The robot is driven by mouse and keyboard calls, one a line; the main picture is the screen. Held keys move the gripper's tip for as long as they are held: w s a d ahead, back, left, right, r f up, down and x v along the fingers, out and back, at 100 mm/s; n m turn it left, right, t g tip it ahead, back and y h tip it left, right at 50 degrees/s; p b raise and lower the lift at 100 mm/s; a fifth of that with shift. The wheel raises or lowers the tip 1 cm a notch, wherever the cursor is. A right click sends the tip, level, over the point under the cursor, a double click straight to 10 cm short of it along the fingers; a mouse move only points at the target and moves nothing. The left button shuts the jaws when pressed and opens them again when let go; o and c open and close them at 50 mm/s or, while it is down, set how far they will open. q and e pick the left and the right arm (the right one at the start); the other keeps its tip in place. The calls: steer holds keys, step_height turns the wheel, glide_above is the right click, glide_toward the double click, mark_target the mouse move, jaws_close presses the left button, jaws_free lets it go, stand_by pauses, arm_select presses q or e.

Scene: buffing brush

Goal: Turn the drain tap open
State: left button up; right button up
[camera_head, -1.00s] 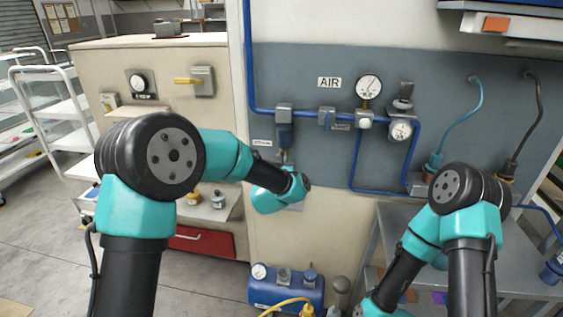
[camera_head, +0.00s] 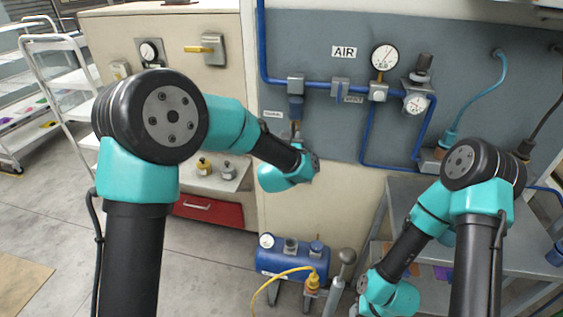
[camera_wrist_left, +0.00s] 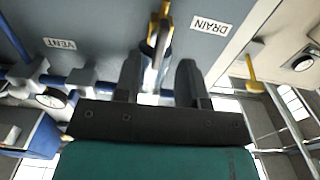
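The drain tap's yellow lever (camera_wrist_left: 163,22) shows in the left wrist view, beside the DRAIN label (camera_wrist_left: 212,25). Its dark lower end and a grey metal part line up with the gap between my left fingers; I cannot tell whether they touch. My left gripper (camera_wrist_left: 160,68) is open, its two dark fingers apart on either side of that gap. In the head view my left wrist is in front of the panel, below the blue filter (camera_head: 296,105), and hides the tap and the fingers. My right arm hangs low at the right, its gripper out of view.
A blue air pipe (camera_head: 362,91) runs along the grey panel, with a gauge (camera_head: 385,57) and regulator to the right. A VENT label (camera_wrist_left: 60,43) is nearby. A blue tank (camera_head: 292,260) with a yellow hose stands below. A grey cart (camera_head: 410,190) is at right.

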arm_select(q)
steer(key=s+a, duration=0.2)
steer(key=s, duration=1.2)
steer(key=shift+a, duration=0.15)
steer(key=s+a+f+g, duration=0.2)
steer(key=a+f+g, duration=0.15)
steer(key=f, duration=0.55)
steer(key=s+a+f+n+g, duration=0.1)
steer(key=a+f+g, duration=0.25)
steer(key=f, duration=0.45)
steer(key=s+a+f+g, duration=0.2)
steer(key=a+f, duration=0.3)
steer(key=f, duration=0.4)
steer(key=s+a+f+n+g, duration=0.1)
steer(key=s+a+f+g, duration=0.2)
steer(key=s+f, duration=0.4)
steer(key=s+a+f+n+g+h, duration=0.1)
steer(key=s+a+f+g, duration=0.2)
steer(key=s+f+g, duration=0.2)
steer(key=s+f, duration=0.2)
steer(key=s, duration=0.2)
steer(key=shift+s+a+f, duration=0.2)
steer(key=shift+s+a, duration=0.05)
steer(key=shift+a, duration=0.1)
